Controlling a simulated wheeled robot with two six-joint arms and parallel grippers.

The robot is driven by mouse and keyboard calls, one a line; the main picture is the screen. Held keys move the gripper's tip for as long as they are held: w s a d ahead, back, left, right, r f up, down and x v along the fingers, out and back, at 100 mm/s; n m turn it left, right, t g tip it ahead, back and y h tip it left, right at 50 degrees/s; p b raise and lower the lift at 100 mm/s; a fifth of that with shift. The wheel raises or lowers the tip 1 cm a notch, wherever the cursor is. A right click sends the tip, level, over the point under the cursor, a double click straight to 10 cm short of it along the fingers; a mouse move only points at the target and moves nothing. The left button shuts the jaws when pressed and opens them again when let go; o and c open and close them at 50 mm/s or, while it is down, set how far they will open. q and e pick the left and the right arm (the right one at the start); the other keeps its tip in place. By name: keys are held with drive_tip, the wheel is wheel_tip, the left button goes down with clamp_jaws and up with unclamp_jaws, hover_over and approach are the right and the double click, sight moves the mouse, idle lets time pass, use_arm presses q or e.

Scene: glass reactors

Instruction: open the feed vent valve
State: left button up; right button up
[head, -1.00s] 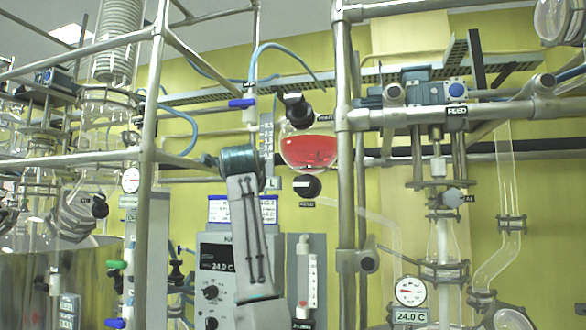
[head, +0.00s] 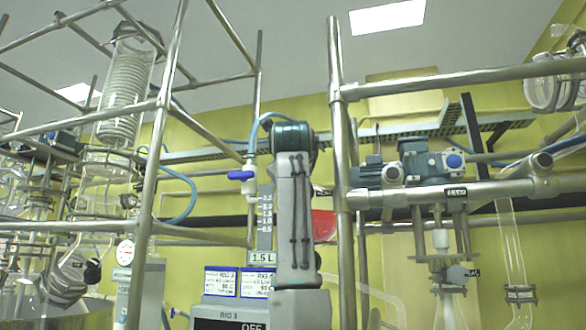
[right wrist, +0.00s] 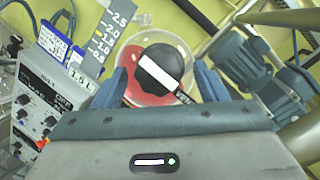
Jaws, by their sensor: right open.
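A black round knob (right wrist: 158,68) with a white bar across it sits in front of a glass vessel of red liquid in the right wrist view. A partly hidden label beside it seems to begin with "VEN". My right gripper (right wrist: 161,82) is open, its blue fingers on either side of the knob in the picture. I cannot tell whether they touch it or how far off it is. In the head view my arm hides the knob, and only a strip of the red liquid vessel (head: 323,225) shows. My left gripper is in neither current view.
Metal frame posts (head: 341,160) and rails stand on both sides of my arm. A blue-handled valve (head: 241,175) is left of it. A blue-grey motor (head: 425,160) is on the right. A control box (right wrist: 50,95) and a scale plate (right wrist: 112,35) are beside the vessel.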

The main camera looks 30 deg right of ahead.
drive_tip(key=shift+p+x, duration=0.3)
drive_tip(key=shift+x, duration=0.9)
drive_tip(key=shift+a, duration=0.1)
drive_tip(key=c, duration=1)
drive_tip(key=shift+r+n, duration=0.1)
drive_tip(key=shift+n, duration=0.4)
